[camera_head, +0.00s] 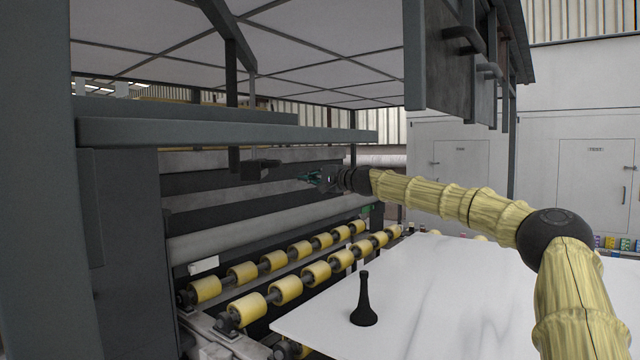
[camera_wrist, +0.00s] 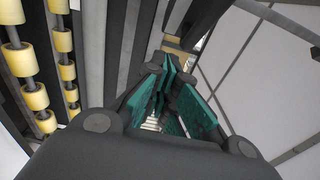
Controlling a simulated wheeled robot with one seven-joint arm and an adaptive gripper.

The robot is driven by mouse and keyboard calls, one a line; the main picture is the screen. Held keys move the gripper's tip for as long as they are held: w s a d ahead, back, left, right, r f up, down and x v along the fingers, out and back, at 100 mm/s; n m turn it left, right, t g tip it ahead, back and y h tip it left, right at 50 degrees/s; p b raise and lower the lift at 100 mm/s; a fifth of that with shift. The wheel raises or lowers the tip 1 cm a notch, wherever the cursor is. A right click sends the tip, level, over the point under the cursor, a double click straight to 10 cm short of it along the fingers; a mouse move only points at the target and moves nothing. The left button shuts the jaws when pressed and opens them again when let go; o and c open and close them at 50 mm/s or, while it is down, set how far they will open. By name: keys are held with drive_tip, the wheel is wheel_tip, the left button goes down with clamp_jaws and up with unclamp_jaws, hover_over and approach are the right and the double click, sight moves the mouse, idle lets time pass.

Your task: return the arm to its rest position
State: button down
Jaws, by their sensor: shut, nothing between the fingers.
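My gripper (camera_head: 313,178) is at the end of my yellow-sleeved arm, which reaches from the lower right towards the middle of the head view. It is raised above the rollers, in front of the dark machine frame. In the wrist view my gripper's teal finger pads (camera_wrist: 168,92) are close together with nothing held between them. A black pawn-like piece (camera_head: 364,303) stands upright on the white stone slab (camera_head: 450,300), below and apart from my gripper.
Yellow rollers (camera_head: 285,290) run in two rows beside the slab's left edge. A dark beam (camera_head: 230,132) and a hanging bracket (camera_head: 260,169) are close to my gripper. Dark panels (camera_head: 450,60) hang above my arm. Most of the slab is clear.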

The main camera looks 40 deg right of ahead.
drive_tip(key=w+a+f+n+g, duration=0.2)
drive_tip(key=a+f+g, duration=0.1)
drive_tip(key=a+f, duration=1.2)
drive_tip(key=w+a+f+n+g, duration=0.2)
drive_tip(key=a+f+g, duration=0.1)
drive_tip(key=a+f, duration=1.25)
drive_tip(key=s+a+f+n+g, duration=0.1)
drive_tip(key=s+a+f, duration=0.35)
drive_tip(key=f, duration=0.55)
drive_tip(key=s+a+f+n+g, duration=0.15)
drive_tip(key=s+a+f, duration=0.3)
drive_tip(key=f, duration=0.45)
drive_tip(key=s+a+f+n+g, duration=0.1)
drive_tip(key=s+a+f, duration=0.3)
drive_tip(key=f, duration=0.6)
drive_tip(key=s+a+f+n+g+h+p, duration=0.1)
drive_tip(key=s+a+f+n+g, duration=0.1)
drive_tip(key=s+f, duration=1)
drive_tip(key=s+a+f+n+g+h, duration=0.15)
drive_tip(key=s+f, duration=0.55)
drive_tip(key=s, duration=0.8)
drive_tip(key=s+d+f+n+g+h, duration=0.1)
drive_tip(key=s+d+n+g, duration=0.1)
drive_tip(key=s, duration=1.3)
drive_tip(key=s+d+f+n+g+h, duration=0.1)
drive_tip(key=s+d+f+g, duration=0.1)
drive_tip(key=s, duration=1.4)
drive_tip(key=shift+d+n+g, duration=0.3)
drive_tip(key=shift+d+n, duration=0.1)
drive_tip(key=shift+d, duration=0.05)
